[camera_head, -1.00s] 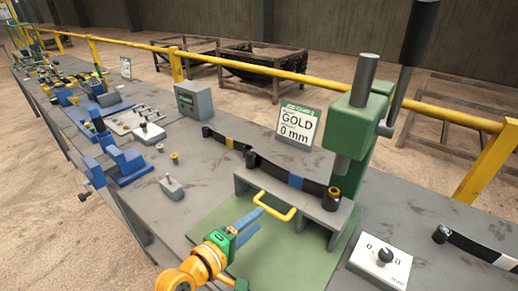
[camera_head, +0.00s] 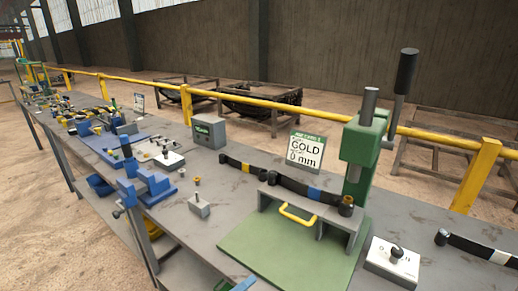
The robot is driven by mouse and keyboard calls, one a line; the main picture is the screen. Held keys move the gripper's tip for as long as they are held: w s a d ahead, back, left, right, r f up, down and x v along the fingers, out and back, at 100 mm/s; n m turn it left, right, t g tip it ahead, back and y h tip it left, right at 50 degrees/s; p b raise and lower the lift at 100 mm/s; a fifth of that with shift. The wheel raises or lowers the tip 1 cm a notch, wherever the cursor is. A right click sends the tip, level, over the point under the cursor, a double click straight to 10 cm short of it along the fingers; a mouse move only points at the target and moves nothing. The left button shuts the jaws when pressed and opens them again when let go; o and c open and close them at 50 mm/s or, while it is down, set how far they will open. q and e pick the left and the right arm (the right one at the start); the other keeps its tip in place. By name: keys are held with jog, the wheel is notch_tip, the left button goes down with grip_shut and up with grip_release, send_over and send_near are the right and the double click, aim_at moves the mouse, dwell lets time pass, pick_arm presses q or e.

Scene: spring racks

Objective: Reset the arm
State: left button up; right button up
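The end of a blue finger (camera_head: 243,284) shows at the bottom edge, over the front of the green base plate. It is probably my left gripper; the rest of it is cut off by the frame, so I cannot see whether it is open or holds anything. My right gripper is not in view. The task names no other object.
On the grey bench stand a green press (camera_head: 365,145), a yellow-handled grey stand (camera_head: 330,228), a "GOLD 0 mm" sign (camera_head: 305,150), a white dial box (camera_head: 391,263), a grey block (camera_head: 199,207) and a blue vise (camera_head: 145,185). Yellow rail (camera_head: 270,110) runs behind.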

pick_arm(q)
jog(key=s+a+f+m+g+y, duration=0.45)
jog(key=s+a, duration=0.25)
jog(key=s, duration=0.3)
jog(key=s+a+f+m+g+y, duration=0.3)
jog(key=s+a+f+m, duration=0.3)
jog(key=s, duration=0.4)
notch_tip(320, 180, down, 17)
jog(key=s+g, duration=0.1)
jog(key=s+a+f+g, duration=0.1)
jog(key=s+a+f, duration=0.1)
jog(key=s+f, duration=0.8)
jog(key=shift+s+f, duration=0.15)
jog(key=shift+s, duration=1.1)
